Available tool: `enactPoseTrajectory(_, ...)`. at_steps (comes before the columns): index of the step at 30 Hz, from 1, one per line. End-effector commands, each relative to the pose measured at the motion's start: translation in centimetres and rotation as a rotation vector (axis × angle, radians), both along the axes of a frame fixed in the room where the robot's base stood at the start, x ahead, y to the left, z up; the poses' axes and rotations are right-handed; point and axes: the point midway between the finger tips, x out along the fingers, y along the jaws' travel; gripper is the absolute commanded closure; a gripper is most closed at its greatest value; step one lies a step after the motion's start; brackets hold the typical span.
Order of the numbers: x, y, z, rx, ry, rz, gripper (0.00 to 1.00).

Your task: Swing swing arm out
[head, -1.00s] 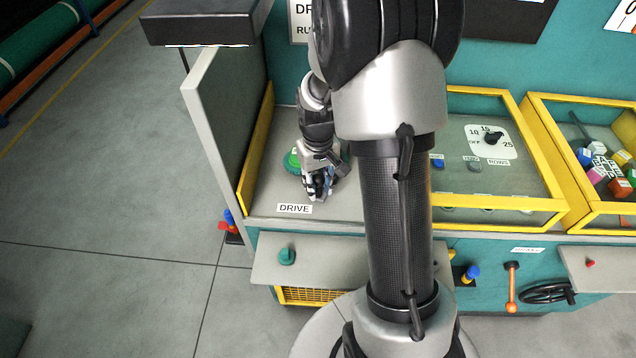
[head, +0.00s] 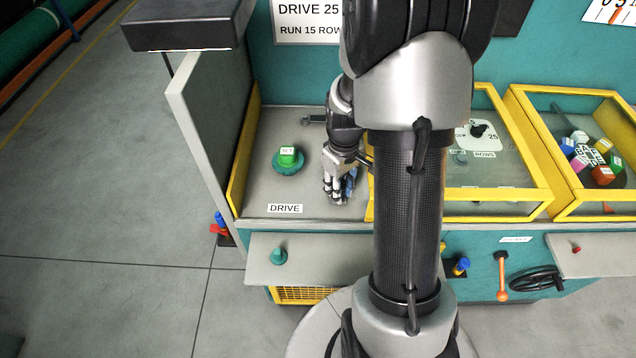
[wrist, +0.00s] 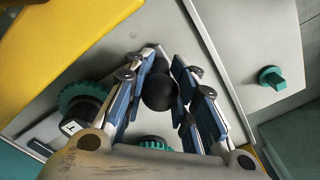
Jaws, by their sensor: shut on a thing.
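My gripper (head: 338,195) is low over the grey deck of the drive bay, right of the green gear and behind the DRIVE label. In the wrist view its fingers (wrist: 166,72) are closed around a round black knob (wrist: 160,91), which appears to be the swing arm's handle. The rest of the swing arm is mostly hidden by my gripper and arm; I cannot tell its angle. A green block with a white label sits on a teal gear (head: 288,168). In the wrist view a toothed teal gear (wrist: 84,97) is at left, and another (wrist: 154,142) shows below the knob.
A yellow-edged side panel (head: 246,150) bounds the bay at left. A yellow-framed glass cover (head: 480,195) lies to the right, then a bin (head: 600,211) of coloured blocks. A shelf with a teal knob (head: 279,257) juts out in front.

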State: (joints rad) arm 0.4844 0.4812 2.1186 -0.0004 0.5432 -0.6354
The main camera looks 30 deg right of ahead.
Motion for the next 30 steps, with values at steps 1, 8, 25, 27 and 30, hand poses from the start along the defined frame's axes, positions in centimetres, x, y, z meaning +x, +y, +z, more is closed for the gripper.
enactPoseTrajectory(1,-0.43,-0.67,0.09,-0.001,-0.001,0.016,1.0)
enactPoseTrajectory(8,-1.03,-1.51,0.03,-0.002,-0.001,0.059,1.0)
enactPoseTrajectory(25,-1.03,-1.45,0.01,-0.001,0.0,0.056,0.52)
enactPoseTrajectory(27,-1.02,-1.43,0.01,-0.001,0.0,0.056,0.52)
enactPoseTrajectory(30,-1.0,-1.41,0.01,-0.001,-0.001,0.055,0.52)
